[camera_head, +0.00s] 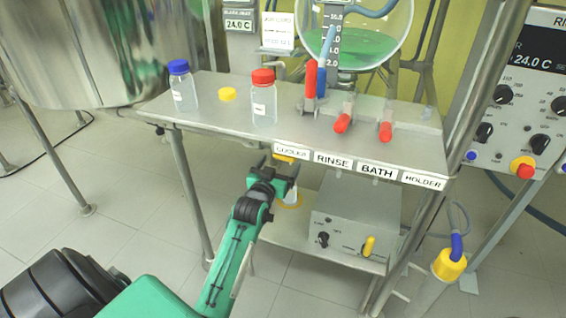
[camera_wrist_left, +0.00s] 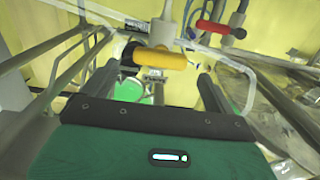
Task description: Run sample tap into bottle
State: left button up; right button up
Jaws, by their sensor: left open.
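In the head view a bit of this yellow (camera_head: 285,156) shows above the gripper. A pale object with a yellow ring (camera_head: 289,203) is below the gripper, partly hidden by it; I cannot tell if it is a bottle. My right gripper is not in view.
A blue-capped bottle (camera_head: 181,88), a loose yellow cap (camera_head: 228,95) and a red-capped bottle (camera_head: 263,100) are on the shelf (camera_head: 220,127). Red-handled valves (camera_head: 343,123) stand farther right. A grey control box (camera_head: 352,218) sits below. A steel tank (camera_head: 90,50) stands at left.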

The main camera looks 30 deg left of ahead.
aim_at(283, 158)
pick_arm(q)
jog(key=shift+b+x, duration=0.45)
jog(key=shift+x, duration=1.45)
jog(key=c, duration=1)
